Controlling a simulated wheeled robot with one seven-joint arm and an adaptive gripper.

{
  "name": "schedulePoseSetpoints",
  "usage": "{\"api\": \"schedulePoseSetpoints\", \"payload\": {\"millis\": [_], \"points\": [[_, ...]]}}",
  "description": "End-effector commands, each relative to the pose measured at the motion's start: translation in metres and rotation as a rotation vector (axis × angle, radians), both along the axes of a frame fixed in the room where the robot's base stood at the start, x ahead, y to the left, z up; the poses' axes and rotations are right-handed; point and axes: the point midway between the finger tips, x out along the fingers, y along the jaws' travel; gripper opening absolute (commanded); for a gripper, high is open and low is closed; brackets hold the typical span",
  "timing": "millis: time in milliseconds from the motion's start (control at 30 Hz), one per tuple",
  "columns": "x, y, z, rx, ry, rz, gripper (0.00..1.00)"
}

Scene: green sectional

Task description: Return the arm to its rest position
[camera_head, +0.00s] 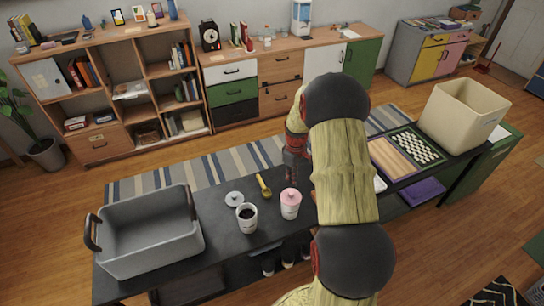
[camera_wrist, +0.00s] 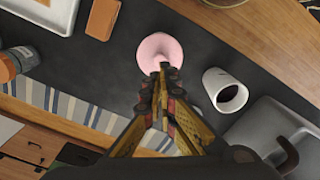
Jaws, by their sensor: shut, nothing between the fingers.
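My arm runs from the bottom of the head view up over the dark counter (camera_head: 225,262), bent at the top. My gripper (camera_head: 291,183) hangs at its end, partly hidden behind the arm. In the wrist view my gripper (camera_wrist: 163,69) is shut and empty. Its fingertips overlap the near edge of the pink lid of a jar (camera_wrist: 158,47); I cannot tell whether they touch it. In the head view the pink-lidded jar (camera_head: 290,205) stands upright just below the gripper.
A white cup with dark contents (camera_head: 247,219), a pale lid (camera_head: 234,199) and a gold scoop (camera_head: 264,186) are near the jar. A grey bin (camera_head: 150,247) stands left. A beige bin (camera_head: 455,122), patterned tray (camera_head: 432,139) and purple cloth (camera_head: 424,191) are right.

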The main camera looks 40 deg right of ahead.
Motion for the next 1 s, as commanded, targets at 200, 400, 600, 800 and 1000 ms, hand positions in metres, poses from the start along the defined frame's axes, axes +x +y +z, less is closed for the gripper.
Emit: {"api": "schedulePoseSetpoints", "payload": {"millis": [200, 400, 600, 800, 1000], "points": [[0.000, 0.000, 0.000, 0.000, 0.000, -0.002, 0.00], [-0.003, 0.002, 0.000, 0.005, 0.010, -0.099, 0.00], [-0.047, 0.031, -0.006, 0.045, 0.101, -0.309, 0.00], [-0.073, 0.067, 0.035, 0.036, 0.111, -0.451, 0.00], [-0.094, 0.113, 0.083, 0.015, 0.071, -0.531, 0.00]]}}
